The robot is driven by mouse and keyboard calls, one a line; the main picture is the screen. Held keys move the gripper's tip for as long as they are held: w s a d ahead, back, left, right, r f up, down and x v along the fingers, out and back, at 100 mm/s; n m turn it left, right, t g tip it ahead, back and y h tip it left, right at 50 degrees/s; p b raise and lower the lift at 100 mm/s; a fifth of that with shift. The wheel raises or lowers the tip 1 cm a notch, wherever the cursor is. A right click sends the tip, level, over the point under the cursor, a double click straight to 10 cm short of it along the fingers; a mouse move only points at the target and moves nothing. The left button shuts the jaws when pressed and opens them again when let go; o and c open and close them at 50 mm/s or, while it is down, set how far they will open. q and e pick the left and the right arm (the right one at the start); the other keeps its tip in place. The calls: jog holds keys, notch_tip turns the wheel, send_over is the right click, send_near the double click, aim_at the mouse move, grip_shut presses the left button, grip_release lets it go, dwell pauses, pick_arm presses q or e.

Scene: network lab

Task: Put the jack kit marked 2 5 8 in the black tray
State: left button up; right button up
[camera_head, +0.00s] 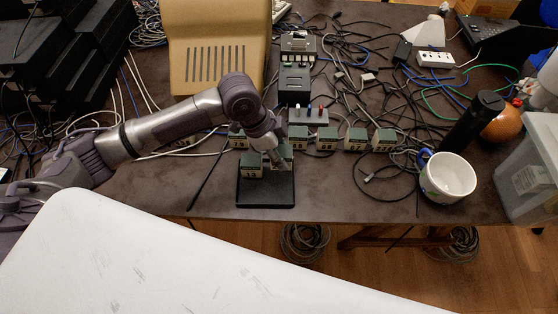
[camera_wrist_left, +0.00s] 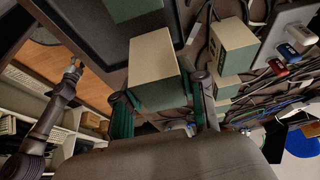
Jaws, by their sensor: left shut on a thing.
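My left gripper (camera_head: 274,154) is above the back right part of the black tray (camera_head: 266,195). It is shut on a beige and green jack kit (camera_wrist_left: 155,70), gripped between its green fingers. The held kit also shows in the head view (camera_head: 283,160), partly behind the fingers. Whether it touches the tray is unclear. Another jack kit (camera_head: 250,165) stands at the tray's back left. More kits stand in a row behind the tray, one of them just right of the gripper (camera_head: 298,138). Their markings are too small to read. My right gripper (camera_wrist_left: 73,70) shows small in the wrist view.
A white mug (camera_head: 447,178) and a dark bottle (camera_head: 474,120) stand to the right. Loose cables (camera_head: 385,190) cover much of the table. A black stick (camera_head: 207,172) lies left of the tray. The tray's front half is bare. A device with coloured plugs (camera_head: 308,117) stands behind the kits.

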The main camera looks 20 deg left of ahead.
pick_arm(q)
jog(key=shift+w+a+f, duration=0.1)
jog(key=shift+a+f, duration=0.05)
jog(key=shift+a, duration=0.1)
jog(key=shift+f, duration=2)
jog(key=shift+f, duration=0.1)
jog(key=o, duration=1.2)
jog(key=v, duration=1.2)
